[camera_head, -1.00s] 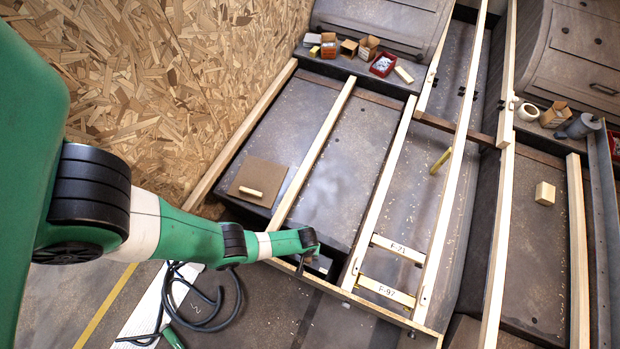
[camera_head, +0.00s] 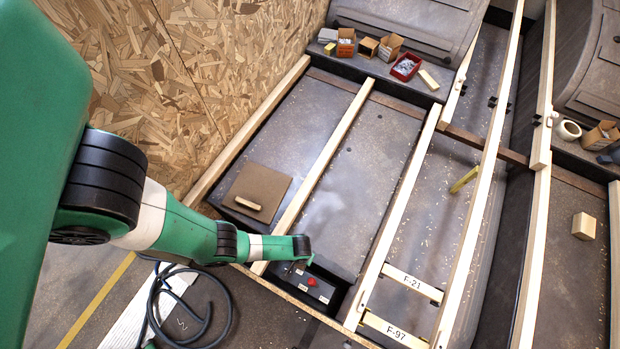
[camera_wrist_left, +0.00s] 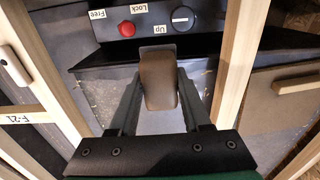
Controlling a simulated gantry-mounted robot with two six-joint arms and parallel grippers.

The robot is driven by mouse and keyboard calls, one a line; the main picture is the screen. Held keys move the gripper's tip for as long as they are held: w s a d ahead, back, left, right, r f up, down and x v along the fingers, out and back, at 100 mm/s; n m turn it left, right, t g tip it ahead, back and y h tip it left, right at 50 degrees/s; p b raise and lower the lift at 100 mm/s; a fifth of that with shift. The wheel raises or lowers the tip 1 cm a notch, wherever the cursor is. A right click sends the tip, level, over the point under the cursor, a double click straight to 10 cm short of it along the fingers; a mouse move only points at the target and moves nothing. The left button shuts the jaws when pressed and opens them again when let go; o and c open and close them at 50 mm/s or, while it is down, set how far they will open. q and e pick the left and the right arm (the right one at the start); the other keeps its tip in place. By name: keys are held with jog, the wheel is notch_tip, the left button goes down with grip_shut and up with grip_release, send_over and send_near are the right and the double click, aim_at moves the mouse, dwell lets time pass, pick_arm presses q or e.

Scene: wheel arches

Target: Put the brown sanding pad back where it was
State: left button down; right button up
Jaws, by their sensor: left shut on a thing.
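In the left wrist view the brown sanding pad (camera_wrist_left: 158,78) is a rounded brown block between the two dark fingers of my left gripper (camera_wrist_left: 160,97). The gripper is shut on it. The pad appears in front of the grey control panel's lower edge; I cannot tell whether it touches anything there. In the head view my green left wrist (camera_head: 300,247) is just above the panel (camera_head: 312,291), and I cannot make out the pad. My right gripper is in neither view.
The panel has a red button (camera_wrist_left: 127,29) and labels reading Free, Lock and Up. A brown board with a wooden handle (camera_head: 257,193) lies to the left. Pale slats (camera_head: 322,165) divide the bays. Small boxes (camera_head: 368,46) stand at the back. The middle bay is largely clear.

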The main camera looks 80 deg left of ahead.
pick_arm(q)
jog(key=w+a+f+b, duration=0.3)
jog(key=a, duration=0.2)
jog(key=b, duration=0.5)
send_over(310, 239)
jog(key=d, duration=0.1)
jog(key=f, duration=0.4)
jog(key=shift+s+d+f, duration=0.15)
jog(key=shift+s+f, duration=0.1)
jog(key=shift+f, duration=0.05)
jog(key=shift+w+a, duration=0.1)
jog(key=shift+a, duration=0.1)
jog(key=f+b, duration=0.4)
jog(key=shift+w+a+f, duration=0.1)
jog(key=shift+w+a, duration=0.1)
jog(key=shift+a, duration=0.2)
jog(key=shift+r, duration=0.2)
jog(key=shift+f, duration=0.15)
jog(key=shift+c, duration=1.8)
grip_release()
jog(key=shift+d, duration=0.1)
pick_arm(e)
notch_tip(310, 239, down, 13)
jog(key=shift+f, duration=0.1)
